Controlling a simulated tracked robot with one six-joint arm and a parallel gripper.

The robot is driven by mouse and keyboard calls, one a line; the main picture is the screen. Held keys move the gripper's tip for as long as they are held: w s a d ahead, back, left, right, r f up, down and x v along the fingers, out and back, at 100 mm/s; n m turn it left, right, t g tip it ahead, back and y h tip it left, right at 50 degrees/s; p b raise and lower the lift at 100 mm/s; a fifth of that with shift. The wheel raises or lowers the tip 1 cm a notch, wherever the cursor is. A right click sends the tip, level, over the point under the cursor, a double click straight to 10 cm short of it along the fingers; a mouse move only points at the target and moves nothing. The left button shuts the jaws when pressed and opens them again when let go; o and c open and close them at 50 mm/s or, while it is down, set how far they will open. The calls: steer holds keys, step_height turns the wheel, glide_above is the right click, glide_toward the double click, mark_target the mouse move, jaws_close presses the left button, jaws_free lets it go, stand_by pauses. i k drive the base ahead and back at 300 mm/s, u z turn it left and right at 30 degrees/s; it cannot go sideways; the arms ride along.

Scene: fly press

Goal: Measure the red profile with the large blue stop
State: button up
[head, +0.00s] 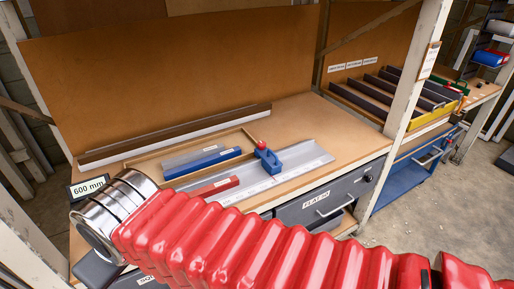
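The red profile (216,187) lies on the bench, its left end close to or behind my red arm. I cannot tell whether it rests on the measuring plate or just beside it. The blue stop (268,160), with a red knob on top, stands on the grey measuring plate (307,157), right of the red profile and apart from it. A scale strip runs along the plate's front. My arm crosses the foreground to metal rings at the left; the fingers of my gripper do not show.
A shallow wooden tray (247,132) holds a blue profile (215,160) and a grey profile (195,156). A long dark rail (185,130) lies behind. A "600 mm" sign (88,188) stands at left. A rack with dark dividers (395,90) and a post (417,65) are at right.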

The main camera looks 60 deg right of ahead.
mark_target(271, 162)
steer(key=u, duration=0.45)
steer(key=k, duration=1.3)
steer(key=z, duration=0.95)
steer(key=i, duration=1)
steer(key=z, duration=0.05)
